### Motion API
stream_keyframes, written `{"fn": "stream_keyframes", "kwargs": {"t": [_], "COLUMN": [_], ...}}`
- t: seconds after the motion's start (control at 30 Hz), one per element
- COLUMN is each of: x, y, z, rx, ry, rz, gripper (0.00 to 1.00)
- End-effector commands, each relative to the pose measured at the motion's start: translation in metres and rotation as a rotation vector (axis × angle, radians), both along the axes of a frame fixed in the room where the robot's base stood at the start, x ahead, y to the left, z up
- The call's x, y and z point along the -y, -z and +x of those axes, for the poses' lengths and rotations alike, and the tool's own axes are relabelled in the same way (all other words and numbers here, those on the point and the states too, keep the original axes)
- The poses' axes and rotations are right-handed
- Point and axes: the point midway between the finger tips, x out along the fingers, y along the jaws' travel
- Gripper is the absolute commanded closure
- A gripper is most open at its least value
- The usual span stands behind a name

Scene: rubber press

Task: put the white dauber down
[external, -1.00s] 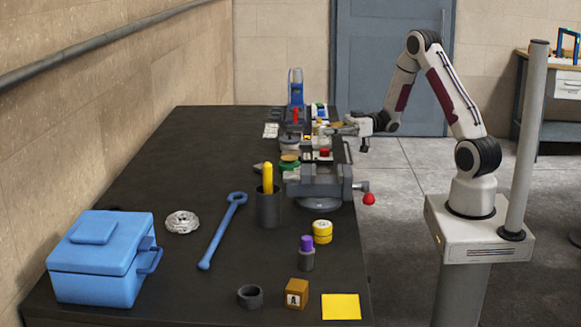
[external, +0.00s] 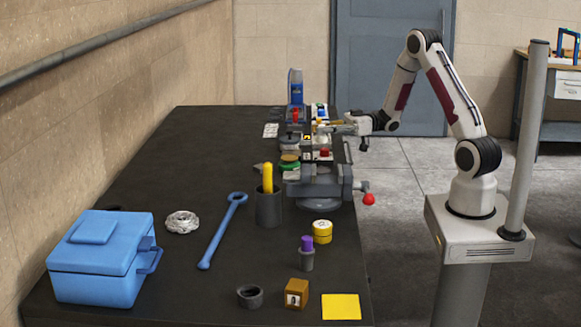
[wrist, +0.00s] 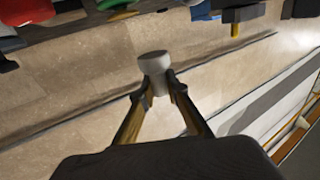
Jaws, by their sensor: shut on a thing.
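The white dauber (wrist: 154,62) is a pale, short cylinder with a wider rounded top in the wrist view. My gripper (wrist: 160,90) is shut on it, one fingertip on each side, and it is seen against the tan wall. In the external view my gripper (external: 334,129) is over the far right part of the dark bench, among small parts behind the vise. The dauber is too small to make out clearly there. I cannot tell its exact height above the surface below.
The grey vise (external: 320,185) with a red-tipped handle stands just in front. A blue upright tool (external: 295,88) stands behind. Several small coloured items crowd around. Nearer are a dark cup (external: 268,208), a blue wrench (external: 222,230) and a blue toolbox (external: 102,260). The left middle bench is clear.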

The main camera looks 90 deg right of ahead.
Motion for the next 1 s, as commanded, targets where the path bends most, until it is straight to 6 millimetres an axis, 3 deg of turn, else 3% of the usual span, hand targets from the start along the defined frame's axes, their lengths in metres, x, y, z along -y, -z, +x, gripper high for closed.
{"fn": "stream_keyframes", "kwargs": {"t": [0.23, 0.53, 1.0], "x": [0.014, 0.041, 0.073], "y": [-0.023, -0.067, -0.135], "z": [0.014, 0.029, 0.027], "rx": [0.002, 0.003, 0.004], "ry": [0.098, 0.288, 0.553], "rz": [-0.002, -0.002, -0.003], "gripper": [1.00, 1.00, 1.00]}}
